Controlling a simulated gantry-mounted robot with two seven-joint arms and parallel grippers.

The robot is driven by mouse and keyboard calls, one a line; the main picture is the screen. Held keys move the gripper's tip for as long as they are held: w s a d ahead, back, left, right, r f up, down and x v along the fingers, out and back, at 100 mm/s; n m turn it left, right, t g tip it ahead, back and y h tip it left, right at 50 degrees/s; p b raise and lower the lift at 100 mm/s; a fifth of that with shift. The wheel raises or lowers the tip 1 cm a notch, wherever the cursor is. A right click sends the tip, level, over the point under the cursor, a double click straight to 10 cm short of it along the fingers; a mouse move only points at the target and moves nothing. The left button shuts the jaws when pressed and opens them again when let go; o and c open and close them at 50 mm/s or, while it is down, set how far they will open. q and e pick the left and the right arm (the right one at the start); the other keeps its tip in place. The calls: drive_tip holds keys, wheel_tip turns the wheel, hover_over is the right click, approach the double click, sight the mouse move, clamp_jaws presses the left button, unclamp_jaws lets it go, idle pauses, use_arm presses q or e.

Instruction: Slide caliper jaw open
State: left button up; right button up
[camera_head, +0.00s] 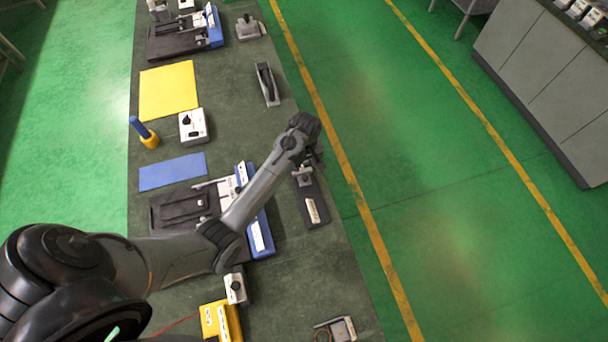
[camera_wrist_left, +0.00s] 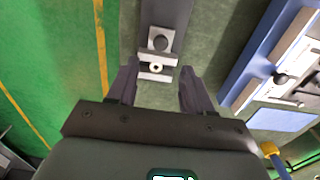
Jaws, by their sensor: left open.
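My left gripper (camera_head: 312,162) is over the right side of the dark bench, at the far end of a dark bar-shaped fixture (camera_head: 313,203). In the left wrist view my left gripper (camera_wrist_left: 157,80) is open, its two dark fingers spread apart. Between and just beyond the fingertips is a silver block, likely the caliper jaw (camera_wrist_left: 158,46), with a round dark knob and a small bright screw. It sits on the dark bar (camera_wrist_left: 166,10). No finger visibly touches it. The wrist hides part of the fixture in the head view. My right gripper is not in view.
A blue-edged device (camera_head: 262,232) with a dark tray (camera_head: 180,207) lies left of the fixture, partly under my left arm. A blue mat (camera_head: 172,171), a white box with a knob (camera_head: 193,125) and a yellow box (camera_head: 215,320) are also on the bench. The bench's right edge is close to the gripper.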

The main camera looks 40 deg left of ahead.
sight(305, 177)
use_arm(q)
wheel_tip(305, 177, down, 9)
drive_tip(key=shift+s+f, duration=0.1)
idle(0.4)
clamp_jaws()
